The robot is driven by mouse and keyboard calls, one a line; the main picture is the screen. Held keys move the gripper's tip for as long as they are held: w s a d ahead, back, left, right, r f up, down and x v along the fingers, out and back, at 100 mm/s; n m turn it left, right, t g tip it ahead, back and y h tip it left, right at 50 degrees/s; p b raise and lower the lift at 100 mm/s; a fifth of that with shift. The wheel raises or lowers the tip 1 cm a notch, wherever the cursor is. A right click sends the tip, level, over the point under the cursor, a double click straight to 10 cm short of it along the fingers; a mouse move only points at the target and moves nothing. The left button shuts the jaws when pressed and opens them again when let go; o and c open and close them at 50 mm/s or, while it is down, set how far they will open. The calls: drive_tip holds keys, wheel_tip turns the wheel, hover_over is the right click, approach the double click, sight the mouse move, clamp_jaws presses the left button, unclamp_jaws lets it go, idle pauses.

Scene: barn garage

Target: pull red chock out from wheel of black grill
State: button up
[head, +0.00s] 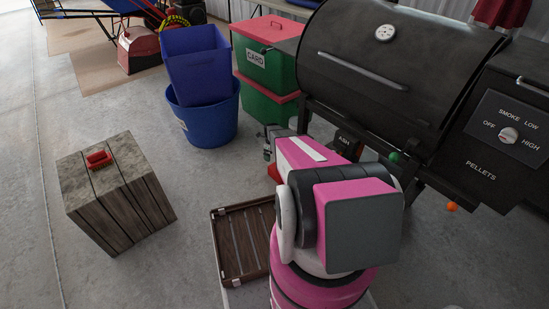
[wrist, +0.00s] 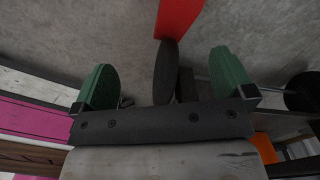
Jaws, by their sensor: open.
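A red block, which looks like the chock (wrist: 179,16), shows at the top of the wrist view, beyond my fingertips. A bit of red (head: 274,173) shows left of my arm in the head view, mostly hidden. The black grill (head: 390,75) stands at the right. In the wrist view a dark rounded piece (wrist: 165,72) sits between my fingers, touching or overlapping the red block. I cannot tell if it is the wheel. My gripper (wrist: 166,78) is open, its green-padded fingers apart on either side of the dark piece.
A wooden crate (head: 130,205) with a red item (head: 98,159) on top stands left. A slatted brown tray (head: 223,250) lies beside my arm. Blue bins (head: 205,110) and green boxes with red lids (head: 262,65) stand behind. Floor between crate and tray is clear.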

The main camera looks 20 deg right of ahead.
sight(275, 166)
drive_tip(key=w+d+f+m, duration=0.1)
drive_tip(key=f, duration=0.1)
drive_tip(key=w+f+m, duration=0.1)
drive_tip(key=f+m, duration=0.1)
drive_tip(key=w+d+f+m, duration=0.1)
drive_tip(key=f, duration=0.1)
drive_tip(key=shift+d+f, duration=0.3)
drive_tip(key=shift+d, duration=0.05)
wheel_tip(275, 166, down, 11)
drive_tip(key=shift+r, duration=0.1)
idle(0.4)
drive_tip(key=c, duration=1.3)
